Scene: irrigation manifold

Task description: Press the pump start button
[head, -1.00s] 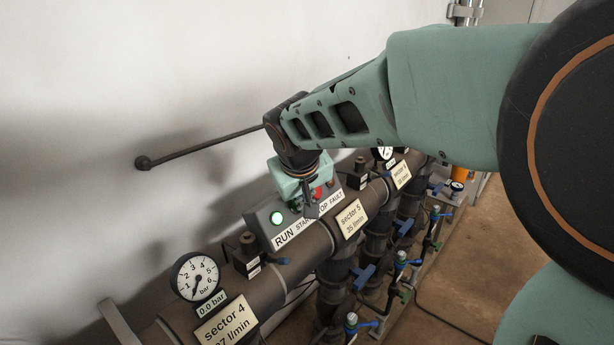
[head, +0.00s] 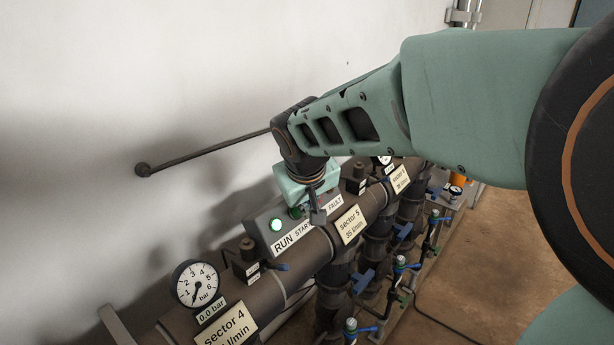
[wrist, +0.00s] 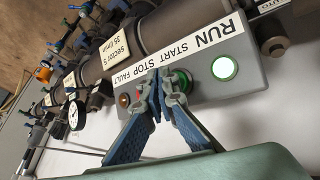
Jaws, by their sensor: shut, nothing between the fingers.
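The grey control box (head: 257,228) sits on the pipe manifold, labelled RUN, START, STOP, FAULT. Its RUN lamp (head: 277,225) glows green; it also shows lit in the wrist view (wrist: 224,68). The green start button (wrist: 183,79) is partly covered by a finger in the wrist view. A sliver of it shows beside my gripper (head: 318,216) in the head view. My gripper (wrist: 158,76) is shut and empty, its tips over the box face between the start button and the red stop button, which is mostly hidden. I cannot tell whether the tips touch the box.
An amber fault lamp (wrist: 123,100) is at the box's far end. A pressure gauge (head: 197,284) reads near zero. Pipes, sector labels (head: 350,225) and blue-handled valves (head: 362,281) crowd the front. A dark rod (head: 205,152) runs along the white wall.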

